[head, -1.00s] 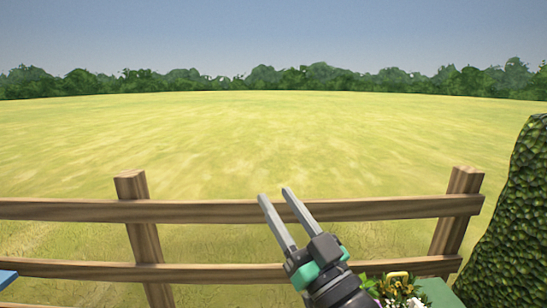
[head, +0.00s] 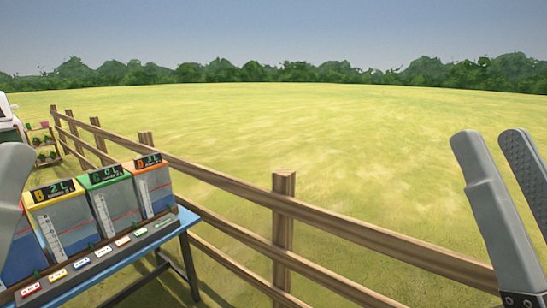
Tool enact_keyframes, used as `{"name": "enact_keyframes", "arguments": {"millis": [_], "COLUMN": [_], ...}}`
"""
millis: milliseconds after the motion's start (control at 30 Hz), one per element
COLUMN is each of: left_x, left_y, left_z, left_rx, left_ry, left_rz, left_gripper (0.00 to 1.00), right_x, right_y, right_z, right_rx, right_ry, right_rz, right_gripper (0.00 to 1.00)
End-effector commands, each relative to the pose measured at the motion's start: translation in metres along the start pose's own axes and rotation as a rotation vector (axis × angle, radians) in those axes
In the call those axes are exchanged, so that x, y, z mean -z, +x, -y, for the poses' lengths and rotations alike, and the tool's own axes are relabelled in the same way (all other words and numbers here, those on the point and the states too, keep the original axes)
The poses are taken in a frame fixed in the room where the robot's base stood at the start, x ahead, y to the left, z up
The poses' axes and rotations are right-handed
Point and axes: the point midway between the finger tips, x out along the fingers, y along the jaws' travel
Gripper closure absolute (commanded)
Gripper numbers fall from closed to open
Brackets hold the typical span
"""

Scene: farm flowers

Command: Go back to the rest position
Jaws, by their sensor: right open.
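My right gripper (head: 492,138) stands at the right edge of the head view, fingers pointing up. Its two grey fingers are apart with nothing between them. It is in front of the fence and field, clear of the table. A grey part at the left edge (head: 12,178) looks like a finger of my left gripper. Most of it is cut off by the frame, so its opening cannot be seen.
A blue table (head: 188,219) at the left carries yellow (head: 52,191), green (head: 103,178) and orange (head: 148,164) topped bins with displays, and several small labelled tags in front. A wooden fence (head: 283,240) runs diagonally across. Shelves (head: 42,143) stand far left. Open field lies beyond.

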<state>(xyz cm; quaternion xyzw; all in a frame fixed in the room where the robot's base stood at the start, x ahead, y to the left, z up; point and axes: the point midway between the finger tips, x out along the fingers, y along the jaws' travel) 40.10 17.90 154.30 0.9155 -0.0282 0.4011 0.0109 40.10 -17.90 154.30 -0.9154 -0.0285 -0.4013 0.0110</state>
Motion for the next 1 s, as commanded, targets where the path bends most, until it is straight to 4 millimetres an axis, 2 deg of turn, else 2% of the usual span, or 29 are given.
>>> {"name": "enact_keyframes", "arguments": {"millis": [33, 400, 500, 633, 1000], "left_x": [0.038, 0.160, 0.185, 0.197, 0.193], "left_y": [0.041, 0.173, 0.200, 0.214, 0.209], "left_z": [0.000, 0.001, 0.001, 0.001, 0.001], "left_rx": [0.000, 0.000, 0.000, 0.000, 0.000], "left_ry": [0.000, 0.000, 0.000, 0.000, 0.000], "left_rz": [-0.001, 0.000, -0.001, 0.000, 0.001], "left_gripper": [0.00, 0.00, 0.00, 0.00, 0.00], "right_x": [0.038, 0.160, 0.185, 0.197, 0.193], "right_y": [0.041, 0.174, 0.201, 0.214, 0.210], "right_z": [0.000, -0.001, -0.001, -0.001, -0.001], "right_rx": [0.000, 0.000, 0.000, 0.000, 0.000], "right_ry": [0.000, 0.000, 0.000, 0.000, 0.000], "right_rz": [0.000, 0.000, 0.000, 0.000, 0.001], "right_gripper": [0.54, 0.54, 0.54, 0.54, 0.54]}}
